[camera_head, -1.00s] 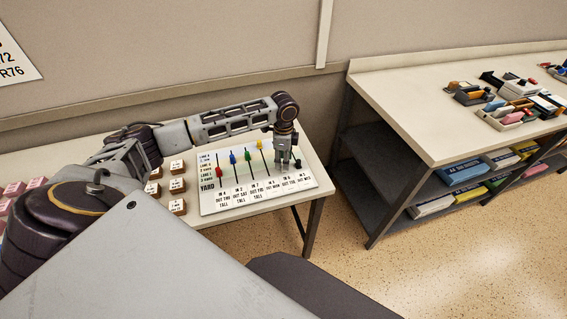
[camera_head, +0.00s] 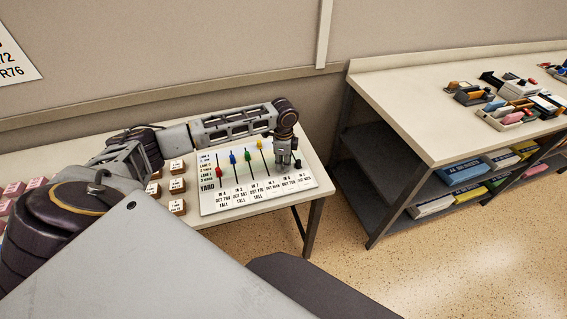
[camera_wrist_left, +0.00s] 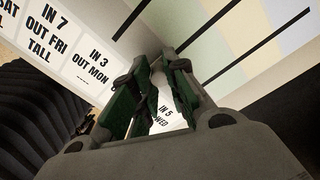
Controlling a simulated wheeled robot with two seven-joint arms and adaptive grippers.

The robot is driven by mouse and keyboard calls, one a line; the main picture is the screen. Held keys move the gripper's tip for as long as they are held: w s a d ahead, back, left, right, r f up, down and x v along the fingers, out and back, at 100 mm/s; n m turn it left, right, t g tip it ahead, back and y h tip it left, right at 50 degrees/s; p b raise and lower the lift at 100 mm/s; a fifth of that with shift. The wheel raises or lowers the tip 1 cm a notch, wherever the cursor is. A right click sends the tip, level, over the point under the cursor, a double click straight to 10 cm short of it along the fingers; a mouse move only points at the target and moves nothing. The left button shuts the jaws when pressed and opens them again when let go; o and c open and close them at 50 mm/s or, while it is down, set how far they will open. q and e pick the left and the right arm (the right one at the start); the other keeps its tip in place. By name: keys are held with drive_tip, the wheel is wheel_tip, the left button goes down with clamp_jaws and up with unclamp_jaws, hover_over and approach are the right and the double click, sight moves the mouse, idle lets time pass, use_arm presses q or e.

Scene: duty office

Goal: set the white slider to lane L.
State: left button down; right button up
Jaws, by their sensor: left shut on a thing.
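The slider board (camera_head: 307,174) lies on the near table, with lane labels at its left edge and a row of white cards along its front. Red (camera_head: 217,171), blue (camera_head: 232,157), green (camera_head: 247,155), yellow (camera_head: 260,144) and black (camera_head: 298,163) sliders show on their slots. My left gripper (camera_head: 285,164) points down at the board between the yellow and black sliders, shut on the white slider, which its fingers hide. In the left wrist view, the fingers (camera_wrist_left: 155,88) are close together above the cards. My right gripper is out of view.
Brown labelled blocks (camera_head: 177,185) stand left of the board, and pink blocks (camera_head: 14,189) farther left. A second table (camera_head: 410,107) at right bears trays of stationery, with paper packs on its shelf. A floor gap separates the two tables.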

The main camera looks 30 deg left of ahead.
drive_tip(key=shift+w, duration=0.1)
use_arm(q)
drive_tip(key=shift+w+a, duration=0.3)
drive_tip(key=shift+a, duration=0.05)
drive_tip(key=shift+w+a+p, duration=0.35)
drive_tip(key=shift+w+a, duration=0.5)
drive_tip(key=shift+a, duration=0.2)
drive_tip(key=shift+w+a, duration=0.4)
drive_tip(key=shift+a, duration=0.05)
drive_tip(key=shift+w+a, duration=0.1)
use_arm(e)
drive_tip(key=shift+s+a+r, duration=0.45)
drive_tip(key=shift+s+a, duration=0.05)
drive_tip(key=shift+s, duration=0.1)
use_arm(q)
drive_tip(key=c, duration=1.4)
unclamp_jaws()
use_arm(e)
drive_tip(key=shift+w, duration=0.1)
use_arm(q)
drive_tip(key=shift+o, duration=0.2)
drive_tip(key=shift+r, duration=0.1)
